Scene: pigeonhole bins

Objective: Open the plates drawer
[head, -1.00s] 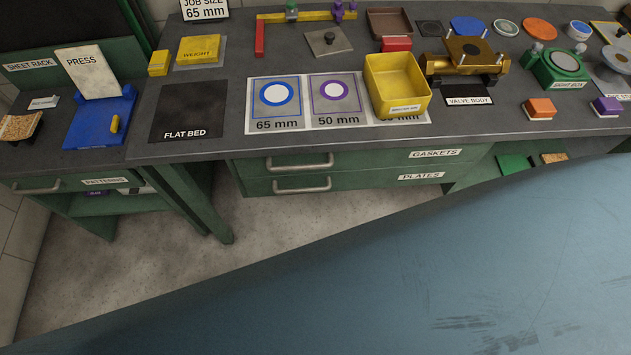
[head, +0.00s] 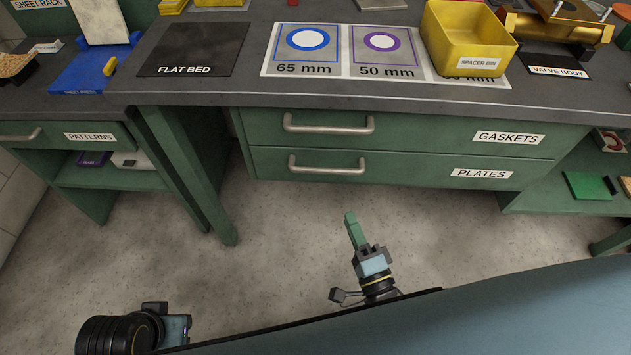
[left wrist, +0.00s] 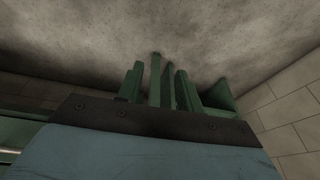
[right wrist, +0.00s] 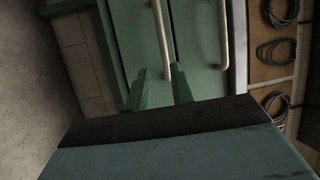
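The plates drawer (head: 400,172) is the lower green drawer front under the bench, shut, with a grey bar handle (head: 327,166) and a PLATES label (head: 482,173). My right gripper (head: 352,228) points up toward it from below in the head view, clear of the handle. In the right wrist view its two green fingers (right wrist: 159,90) are apart and empty, with the lower handle (right wrist: 160,35) beyond them. My left gripper (left wrist: 158,85) is low at the left; its fingers look apart in the left wrist view, with green legs behind. The head view hides its fingertips.
The shut gaskets drawer (head: 400,132) is directly above, with its own handle (head: 328,124). A yellow spacer bin (head: 466,40) stands on the bench above. A green bench leg (head: 195,175) is to the left. The floor (head: 290,225) before the drawers is clear.

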